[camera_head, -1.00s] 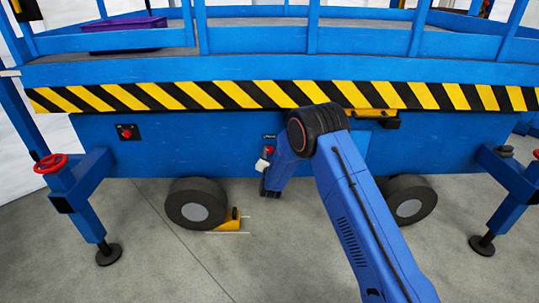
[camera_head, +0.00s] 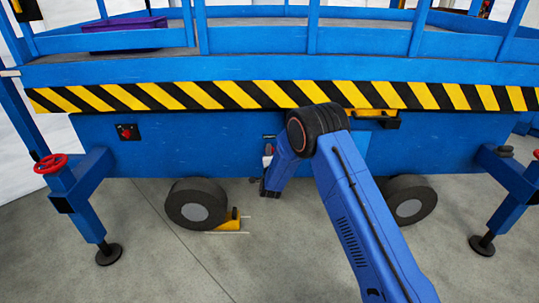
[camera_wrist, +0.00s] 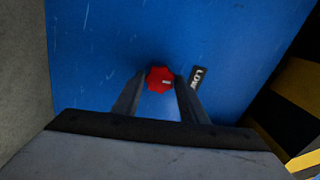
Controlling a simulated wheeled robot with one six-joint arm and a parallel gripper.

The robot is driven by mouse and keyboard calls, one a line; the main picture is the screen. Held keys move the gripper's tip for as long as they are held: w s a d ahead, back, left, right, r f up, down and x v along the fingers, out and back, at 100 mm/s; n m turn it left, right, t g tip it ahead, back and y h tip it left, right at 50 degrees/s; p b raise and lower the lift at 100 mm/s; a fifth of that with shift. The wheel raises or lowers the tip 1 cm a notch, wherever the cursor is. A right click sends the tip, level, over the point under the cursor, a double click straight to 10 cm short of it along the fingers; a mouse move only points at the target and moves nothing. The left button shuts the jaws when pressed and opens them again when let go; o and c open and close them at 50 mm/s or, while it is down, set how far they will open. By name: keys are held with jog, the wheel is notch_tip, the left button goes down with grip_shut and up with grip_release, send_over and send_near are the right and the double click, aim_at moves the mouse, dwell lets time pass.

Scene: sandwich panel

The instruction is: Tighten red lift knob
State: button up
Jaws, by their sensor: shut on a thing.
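The red lobed knob (camera_wrist: 159,79) sits on the blue panel in the wrist view, with a small pale mark on its face. My gripper (camera_wrist: 158,83) is shut on the knob, one finger on each side of it. In the head view, my arm's end is at the lower middle of the blue machine side, and my own wrist hides the knob and fingertips there.
A dark plate with a red switch (camera_head: 127,132) is farther left on the blue side. Red handwheels (camera_head: 51,163) top the outriggers. A black wheel (camera_head: 196,204) with a yellow chock (camera_head: 230,220) stands below left. Striped edging (camera_head: 200,96) runs above.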

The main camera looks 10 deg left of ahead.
jog(key=shift+f+m, duration=0.1)
jog(key=shift+m, duration=0.8)
jog(key=o, duration=1)
jog(key=s, duration=0.5)
jog(key=s+d, duration=0.1)
jog(key=s, duration=0.5)
jog(key=s+d, duration=0.1)
jog(key=s, duration=0.5)
jog(key=shift+s+d, duration=0.1)
jog(key=shift+s, duration=0.05)
